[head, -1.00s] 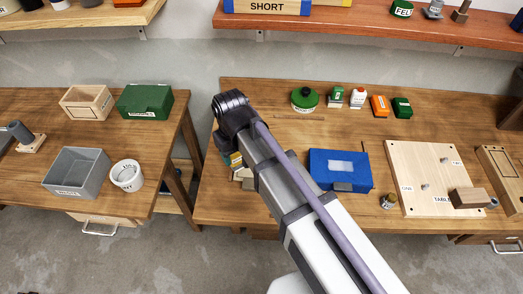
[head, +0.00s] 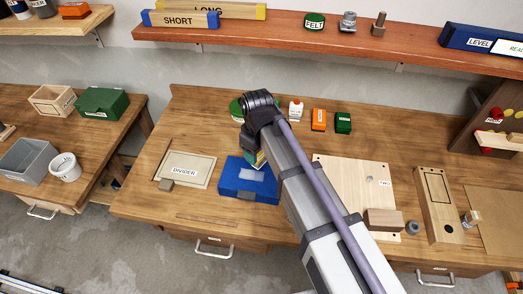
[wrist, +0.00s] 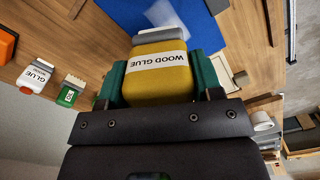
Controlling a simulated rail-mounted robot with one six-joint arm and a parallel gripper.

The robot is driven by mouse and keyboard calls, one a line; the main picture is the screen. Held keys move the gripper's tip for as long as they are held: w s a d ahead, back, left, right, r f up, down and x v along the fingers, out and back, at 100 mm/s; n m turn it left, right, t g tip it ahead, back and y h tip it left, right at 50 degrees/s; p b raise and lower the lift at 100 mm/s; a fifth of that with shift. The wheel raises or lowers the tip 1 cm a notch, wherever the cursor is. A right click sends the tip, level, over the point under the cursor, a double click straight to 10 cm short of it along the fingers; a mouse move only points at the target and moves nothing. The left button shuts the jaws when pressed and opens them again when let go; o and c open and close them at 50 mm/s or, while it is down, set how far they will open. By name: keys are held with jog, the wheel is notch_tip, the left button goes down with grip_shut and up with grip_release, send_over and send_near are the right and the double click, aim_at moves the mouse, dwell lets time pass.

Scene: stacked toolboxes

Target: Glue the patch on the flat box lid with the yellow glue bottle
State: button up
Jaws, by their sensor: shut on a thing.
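My gripper (wrist: 160,78) is shut on the yellow glue bottle (wrist: 158,87), labelled WOOD GLUE, with green finger pads at its sides. The bottle's grey cap points toward the blue flat box (wrist: 225,25) in the wrist view. In the head view the bottle (head: 258,160) shows only as a small yellow and green bit below my wrist, over the back right of the blue box (head: 232,186). The pale patch (head: 252,174) lies on the box lid, with my arm close to its right. Whether the bottle tip touches the patch cannot be told.
A white glue bottle (head: 295,111), orange box (head: 319,120) and green box (head: 343,123) stand behind. A DIVIDER board (head: 199,171) lies left of the blue box. A pale peg board (head: 345,175) with a wood block (head: 383,220) is on the right. The bench front is partly clear.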

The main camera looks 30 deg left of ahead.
jog(key=shift+w+d+f+b, duration=0.1)
jog(key=shift+d+f+b, duration=0.05)
jog(key=shift+f+b, duration=0.2)
notch_tip(320, 180, down, 5)
jog(key=b, duration=0.5)
jog(key=shift+r, duration=0.1)
jog(key=shift+f+b, duration=0.75)
jog(key=shift+f, duration=0.05)
dwell(0.5)
jog(key=shift+r, duration=0.2)
dwell(0.4)
